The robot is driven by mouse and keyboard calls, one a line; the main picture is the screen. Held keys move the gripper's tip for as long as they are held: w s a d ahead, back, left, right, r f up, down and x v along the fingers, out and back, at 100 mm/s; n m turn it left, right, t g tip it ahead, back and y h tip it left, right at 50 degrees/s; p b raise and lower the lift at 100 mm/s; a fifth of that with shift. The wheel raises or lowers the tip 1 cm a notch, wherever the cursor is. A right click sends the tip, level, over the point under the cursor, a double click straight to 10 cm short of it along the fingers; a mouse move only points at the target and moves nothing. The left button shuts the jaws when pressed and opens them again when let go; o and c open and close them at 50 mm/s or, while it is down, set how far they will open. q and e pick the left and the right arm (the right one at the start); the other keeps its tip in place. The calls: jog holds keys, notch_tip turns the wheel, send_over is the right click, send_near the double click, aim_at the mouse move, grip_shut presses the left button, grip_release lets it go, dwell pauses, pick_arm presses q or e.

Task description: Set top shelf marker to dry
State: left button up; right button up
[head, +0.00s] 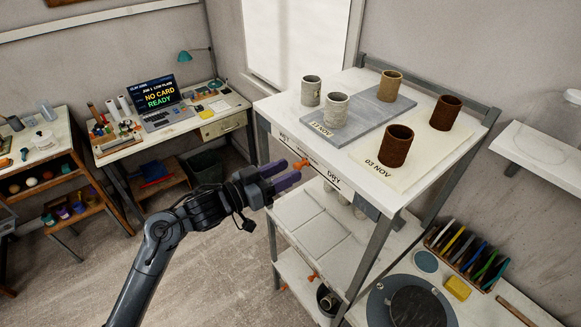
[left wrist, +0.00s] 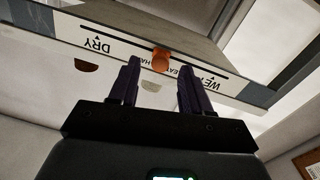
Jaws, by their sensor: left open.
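The top shelf's marker is an orange knob (head: 301,163) on the white label strip (head: 333,182) along the top shelf's front edge. It also shows in the left wrist view (left wrist: 160,58), over the middle wording between WET and DRY, partly covering the letters. DRY is at the strip's right end in the head view and at the left in the wrist view, where the strip appears upside down. My left gripper (head: 292,172) is open, its purple fingers pointing at the strip. In the wrist view the fingertips (left wrist: 160,66) stand either side of the knob, with gaps visible. My right gripper is not in view.
Another orange knob (head: 313,275) is lower on the rack. A desk with a laptop (head: 160,97) stands left.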

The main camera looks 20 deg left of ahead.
aim_at(301, 165)
pick_arm(q)
jog(key=shift+x, duration=1.05)
jog(key=shift+c, duration=0.2)
grip_shut()
